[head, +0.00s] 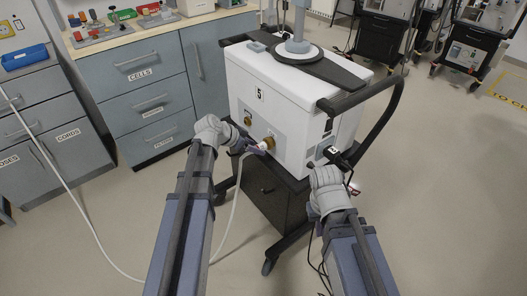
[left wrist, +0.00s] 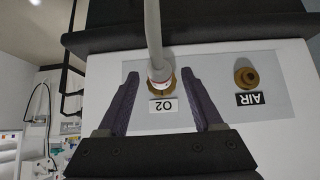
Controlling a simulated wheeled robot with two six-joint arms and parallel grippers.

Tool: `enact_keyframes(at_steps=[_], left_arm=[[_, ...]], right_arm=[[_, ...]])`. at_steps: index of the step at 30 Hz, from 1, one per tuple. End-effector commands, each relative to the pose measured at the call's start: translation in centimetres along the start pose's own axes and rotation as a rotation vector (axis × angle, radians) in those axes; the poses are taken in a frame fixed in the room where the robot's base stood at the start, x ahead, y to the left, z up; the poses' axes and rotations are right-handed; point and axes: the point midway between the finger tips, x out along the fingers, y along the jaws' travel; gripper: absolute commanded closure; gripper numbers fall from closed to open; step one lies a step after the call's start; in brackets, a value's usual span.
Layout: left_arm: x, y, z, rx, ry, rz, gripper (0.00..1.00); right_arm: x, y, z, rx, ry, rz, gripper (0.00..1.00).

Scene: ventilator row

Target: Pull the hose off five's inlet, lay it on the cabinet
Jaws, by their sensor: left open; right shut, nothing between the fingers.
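The ventilator (head: 290,100) marked 5 is a white box on a dark wheeled cart. Its front panel has two brass inlets. The white hose (head: 235,200) is on the O2 inlet (head: 269,143); its end (left wrist: 158,68) shows over the brass in the left wrist view. My left gripper (head: 254,149) is open, its fingers (left wrist: 161,76) on either side of the hose end, with gaps visible. The AIR inlet (left wrist: 246,77) is bare. My right gripper (head: 338,157) is shut and empty beside the ventilator's right side. The cabinet (head: 150,75) with labelled drawers stands at the left.
A blue tray (head: 24,57) sits on the far-left unit. The cart's black handle (head: 392,110) curves near my right arm. Other carts stand behind.

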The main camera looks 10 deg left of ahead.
Motion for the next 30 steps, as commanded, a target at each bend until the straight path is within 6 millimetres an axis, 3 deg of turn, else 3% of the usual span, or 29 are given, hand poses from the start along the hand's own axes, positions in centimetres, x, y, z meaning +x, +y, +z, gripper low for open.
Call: enact_keyframes(at_steps=[5,19,30], left_arm=[[1.57,-0.06,0.1,0.0,0.0,-0.001,0.32],[1.57,0.01,-0.01,0.0,-0.001,0.0,0.34],[1.57,0.02,0.0,0.0,-0.001,0.0,0.75]], right_arm=[[1.2,-0.11,-0.07,0.0,0.0,0.0,1.0],[1.13,-0.11,-0.07,0.0,0.0,0.0,1.0],[1.13,-0.11,-0.07,0.0,0.0,0.0,1.0]])
